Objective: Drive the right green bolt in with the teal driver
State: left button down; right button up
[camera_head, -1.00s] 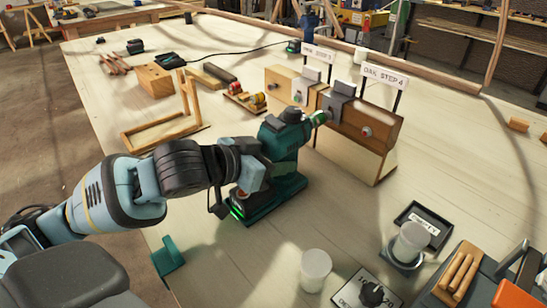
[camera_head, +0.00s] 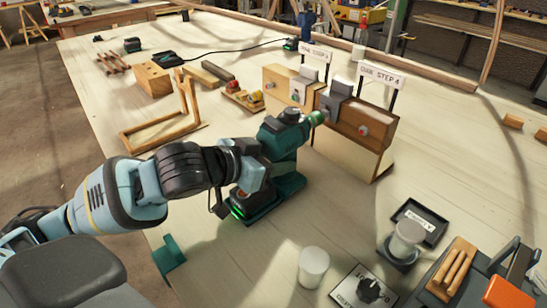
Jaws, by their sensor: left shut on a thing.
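The teal driver (camera_head: 283,136) is upright in my left gripper (camera_head: 256,177), which is shut on it. Its green nose (camera_head: 316,118) points right, at the left part of the dark wood block (camera_head: 380,133) labelled "OAK STEP 4". I cannot tell whether the nose touches the block. The nose hides the spot in front of it, and no green bolt shows clearly there. A red bolt (camera_head: 363,130) sits on the block to the right of the nose. A lighter wood block (camera_head: 279,78) stands to the left, with small bolt heads on its face. My right gripper is out of view.
A white cup (camera_head: 313,267), a dial card (camera_head: 352,292) and a black tray (camera_head: 430,211) lie at the front right. A wooden frame (camera_head: 150,138) and several wood pieces lie to the left. The board ahead of the cup is clear.

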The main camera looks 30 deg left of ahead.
pick_arm(q)
jog(key=shift+w+r, duration=0.2)
jog(key=shift+w, duration=0.05)
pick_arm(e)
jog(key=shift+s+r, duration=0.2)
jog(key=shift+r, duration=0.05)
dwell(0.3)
pick_arm(q)
jog(key=shift+w+d+p, duration=0.15)
jog(key=shift+w+p, duration=0.15)
jog(key=shift+p, duration=0.25)
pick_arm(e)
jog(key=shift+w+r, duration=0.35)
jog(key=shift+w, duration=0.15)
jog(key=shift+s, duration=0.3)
pick_arm(q)
jog(key=shift+r+p, duration=0.1)
jog(key=shift+p, duration=0.3)
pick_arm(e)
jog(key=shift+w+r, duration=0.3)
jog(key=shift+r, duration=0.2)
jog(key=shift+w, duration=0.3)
pick_arm(q)
jog(key=shift+w+d, duration=0.1)
jog(key=shift+w, duration=0.1)
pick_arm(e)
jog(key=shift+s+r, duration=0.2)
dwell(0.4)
